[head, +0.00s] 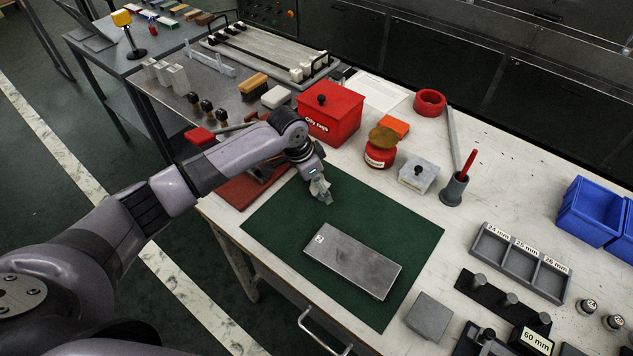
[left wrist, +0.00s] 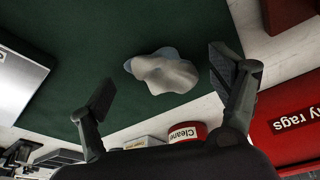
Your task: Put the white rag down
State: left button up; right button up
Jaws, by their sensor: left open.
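The white rag (left wrist: 163,76) is a crumpled pale lump on the green mat (head: 285,222), near the mat's edge, in the left wrist view. My left gripper (head: 317,184) is over the back part of the mat in the head view. Its two dark fingers are spread wide, one on each side of the rag, with visible gaps. In the head view the gripper largely hides the rag. My right gripper is in neither view.
A grey metal block (head: 352,262) lies on the mat in front of the gripper. Behind the gripper stand a red rag box (head: 330,112), a red cleaner tin (head: 379,155) and a small grey box (head: 418,175). Bare mat lies left of the block.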

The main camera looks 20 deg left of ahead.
pick_arm(q)
jog(key=v, duration=1.2)
jog(key=shift+r, duration=0.1)
